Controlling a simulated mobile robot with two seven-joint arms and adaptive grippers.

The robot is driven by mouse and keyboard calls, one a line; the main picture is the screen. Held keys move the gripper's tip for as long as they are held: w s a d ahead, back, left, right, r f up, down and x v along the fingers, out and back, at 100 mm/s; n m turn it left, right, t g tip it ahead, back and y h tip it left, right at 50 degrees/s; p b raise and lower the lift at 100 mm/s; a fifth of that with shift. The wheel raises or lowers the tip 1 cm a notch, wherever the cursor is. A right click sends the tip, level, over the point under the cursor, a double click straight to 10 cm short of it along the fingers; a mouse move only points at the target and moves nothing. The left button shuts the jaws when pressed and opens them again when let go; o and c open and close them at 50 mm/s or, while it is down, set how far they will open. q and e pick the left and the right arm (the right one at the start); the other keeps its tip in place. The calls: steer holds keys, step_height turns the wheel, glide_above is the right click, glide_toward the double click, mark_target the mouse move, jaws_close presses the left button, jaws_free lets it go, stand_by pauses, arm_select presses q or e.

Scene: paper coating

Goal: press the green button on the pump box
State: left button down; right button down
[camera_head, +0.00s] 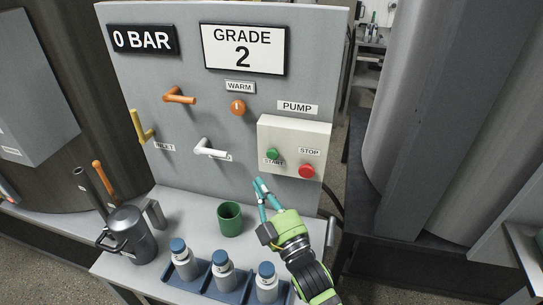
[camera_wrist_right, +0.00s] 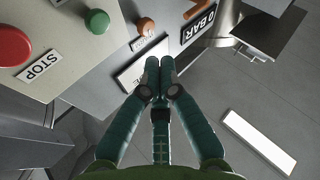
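The pump box (camera_head: 296,133) is a pale box on the grey panel under a PUMP label. Its green START button (camera_head: 272,154) is at the lower left, and the red STOP button (camera_head: 306,171) is to the right. In the right wrist view the green button (camera_wrist_right: 97,21) shows at the upper left, beside the red button (camera_wrist_right: 12,46). My right gripper (camera_head: 259,184) is just below and in front of the green button, apart from it. Its teal fingers are together and empty in the right wrist view (camera_wrist_right: 159,66). My left gripper is not in view.
On the bench are a green cup (camera_head: 230,219), a metal jug (camera_head: 131,236) and a blue rack (camera_head: 197,282) with several blue-capped bottles. The panel (camera_head: 185,60) carries an orange knob (camera_head: 238,107), an orange handle (camera_head: 179,97), a yellow handle (camera_head: 141,128) and a white handle (camera_head: 209,149).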

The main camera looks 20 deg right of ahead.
mark_target(272, 154)
steer(key=w+d+b, duration=0.1)
steer(key=w+d, duration=0.3)
steer(key=w, duration=0.2)
steer(key=shift+w+d, duration=0.15)
stand_by(1.4)
steer(key=shift+w+d, duration=0.2)
steer(key=shift+w, duration=0.1)
steer(key=shift+w+d+b, duration=0.25)
steer(key=shift+w+b, duration=0.15)
stand_by(0.7)
steer(key=shift+s+a+r, duration=0.1)
steer(key=shift+s, duration=0.05)
stand_by(0.3)
steer(key=shift+s+a+p, duration=0.4)
steer(key=shift+s, duration=0.25)
steer(key=shift+a, duration=0.1)
